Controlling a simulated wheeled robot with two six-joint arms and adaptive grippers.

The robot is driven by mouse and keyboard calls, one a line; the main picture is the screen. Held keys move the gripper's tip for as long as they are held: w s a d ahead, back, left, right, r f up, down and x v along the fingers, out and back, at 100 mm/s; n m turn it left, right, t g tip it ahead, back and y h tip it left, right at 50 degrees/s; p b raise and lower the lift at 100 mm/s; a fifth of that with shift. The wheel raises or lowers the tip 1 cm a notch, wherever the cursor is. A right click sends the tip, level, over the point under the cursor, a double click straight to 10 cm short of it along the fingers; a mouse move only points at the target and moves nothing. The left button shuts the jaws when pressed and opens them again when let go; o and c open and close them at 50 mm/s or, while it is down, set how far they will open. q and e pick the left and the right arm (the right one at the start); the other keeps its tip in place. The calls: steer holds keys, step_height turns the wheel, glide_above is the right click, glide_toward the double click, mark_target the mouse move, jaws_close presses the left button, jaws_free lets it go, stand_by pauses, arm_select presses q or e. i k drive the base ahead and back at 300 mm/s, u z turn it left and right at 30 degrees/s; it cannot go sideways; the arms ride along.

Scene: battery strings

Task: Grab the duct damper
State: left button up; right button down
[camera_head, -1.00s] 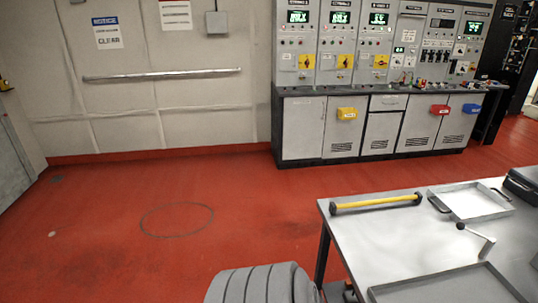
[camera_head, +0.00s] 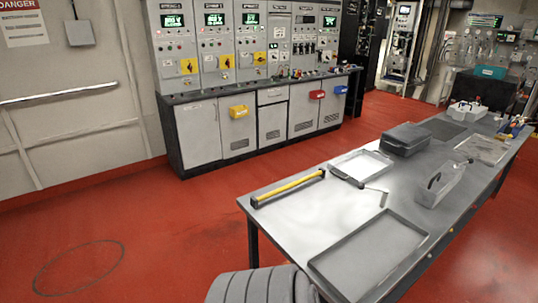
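Nothing in view is plainly recognisable as the duct damper. Candidates lie on the long grey table (camera_head: 300,222). A grey metal box-like piece with a dark handle (camera_head: 440,186) sits right of the table's middle. A thin crank-shaped tool (camera_head: 358,183) lies left of it, by a shallow white-bottomed tray (camera_head: 361,164). A yellow bar with black ends (camera_head: 288,188) lies along the left edge.
A large empty grey tray (camera_head: 368,252) lies at the table's near end. A dark lidded case (camera_head: 405,139) stands behind. Control cabinets (camera_head: 240,125) line the wall. The red floor (camera_head: 150,235) is clear left of the table.

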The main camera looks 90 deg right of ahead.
mark_target(432, 190)
steer(key=z, duration=1.9)
steer(key=i, duration=4.55)
steer(key=z, duration=2.9)
steer(key=i, duration=4.8)
